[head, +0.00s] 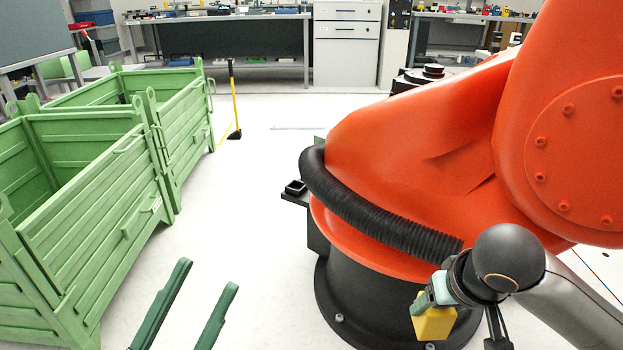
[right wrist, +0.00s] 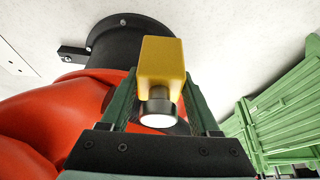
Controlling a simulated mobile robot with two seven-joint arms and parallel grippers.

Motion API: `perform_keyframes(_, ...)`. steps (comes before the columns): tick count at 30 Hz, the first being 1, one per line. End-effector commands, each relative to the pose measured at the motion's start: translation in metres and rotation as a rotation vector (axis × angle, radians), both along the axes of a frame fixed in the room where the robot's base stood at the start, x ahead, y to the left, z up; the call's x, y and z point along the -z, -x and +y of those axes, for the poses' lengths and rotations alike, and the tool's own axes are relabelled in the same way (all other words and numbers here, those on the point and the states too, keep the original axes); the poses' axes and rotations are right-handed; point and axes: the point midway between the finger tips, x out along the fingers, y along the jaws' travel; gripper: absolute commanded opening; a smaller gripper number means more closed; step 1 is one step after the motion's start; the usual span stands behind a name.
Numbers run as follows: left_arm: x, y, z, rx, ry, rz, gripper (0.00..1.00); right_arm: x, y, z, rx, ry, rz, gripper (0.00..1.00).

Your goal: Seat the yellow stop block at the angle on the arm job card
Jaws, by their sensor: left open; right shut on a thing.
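The yellow stop block (head: 433,322) is held by my right gripper (head: 432,293), in front of the orange arm's black base. In the right wrist view the yellow block (right wrist: 161,62) sits between the two green fingers (right wrist: 156,100), with a dark round stub with a pale end below it. My left gripper (head: 197,290) is open and empty over the floor at the lower left. The large orange robot arm (head: 400,160) stands on a black round base (head: 345,300). A small dark bracket with a square socket (head: 295,188) sticks out at its left. No job card is seen.
Green metal crates (head: 95,190) stand along the left. Workbenches (head: 220,20) and a grey drawer cabinet (head: 346,45) line the back. White floor is free between the crates and the orange arm.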

Motion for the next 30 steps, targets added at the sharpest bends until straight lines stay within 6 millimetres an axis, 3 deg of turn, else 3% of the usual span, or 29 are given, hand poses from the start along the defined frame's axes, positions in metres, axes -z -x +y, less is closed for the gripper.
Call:
perform_keyframes(10, -0.027, 0.0, 0.003, 0.006, 0.015, -0.002, 0.5, -0.028, -0.001, 0.0, 0.001, -0.002, -0.009, 0.0)
perform_keyframes(20, -0.03, -0.007, 0.004, -0.005, 0.017, 0.04, 0.5, -0.042, 0.0, 0.0, 0.001, -0.003, -0.009, 0.0)
perform_keyframes(30, -0.037, -0.032, 0.009, -0.045, 0.009, 0.196, 0.5, -0.088, 0.003, 0.0, 0.001, 0.0, -0.01, 0.0)
